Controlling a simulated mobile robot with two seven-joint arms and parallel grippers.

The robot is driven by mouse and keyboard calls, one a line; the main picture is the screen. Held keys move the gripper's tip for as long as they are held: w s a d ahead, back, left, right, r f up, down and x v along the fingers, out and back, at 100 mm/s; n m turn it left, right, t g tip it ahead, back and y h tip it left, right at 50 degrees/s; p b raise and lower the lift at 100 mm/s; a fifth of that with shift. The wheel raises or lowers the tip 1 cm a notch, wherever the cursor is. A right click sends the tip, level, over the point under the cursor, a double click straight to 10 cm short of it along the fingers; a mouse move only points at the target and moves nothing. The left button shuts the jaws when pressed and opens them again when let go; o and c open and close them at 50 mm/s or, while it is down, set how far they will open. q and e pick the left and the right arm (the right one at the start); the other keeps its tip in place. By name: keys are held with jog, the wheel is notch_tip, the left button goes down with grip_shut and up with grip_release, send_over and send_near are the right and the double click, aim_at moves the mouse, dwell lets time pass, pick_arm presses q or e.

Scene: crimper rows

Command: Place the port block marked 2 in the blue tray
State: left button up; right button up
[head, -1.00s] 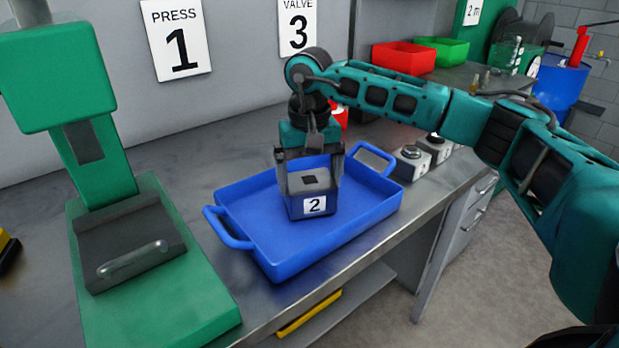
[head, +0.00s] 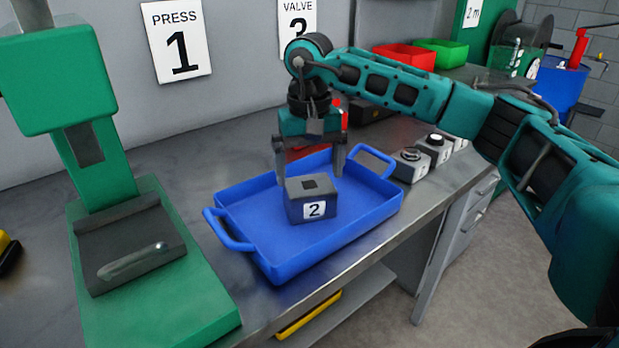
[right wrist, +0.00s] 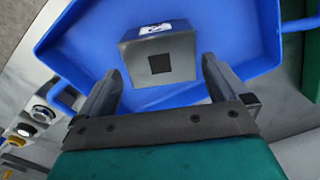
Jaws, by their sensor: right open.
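The port block marked 2 (head: 311,199) is a dark grey box with a square hole in its top and a white label. It sits upright inside the blue tray (head: 282,268), near the middle of its floor. My right gripper (head: 310,177) is open and empty, just behind and above the block. In the right wrist view the block (right wrist: 158,58) lies ahead of the open fingertips (right wrist: 157,77), apart from them, with the tray (right wrist: 78,45) around it. My left gripper is not in view.
A green press (head: 150,290) stands left of the tray. Small boxes with knobs (head: 411,164) stand right of the tray on the metal bench. A red bin (head: 404,56) and a green bin (head: 444,52) are at the back right. The bench's front edge runs close by the tray.

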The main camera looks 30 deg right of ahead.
aim_at(309, 185)
notch_tip(309, 185, up, 9)
dwell(0.8)
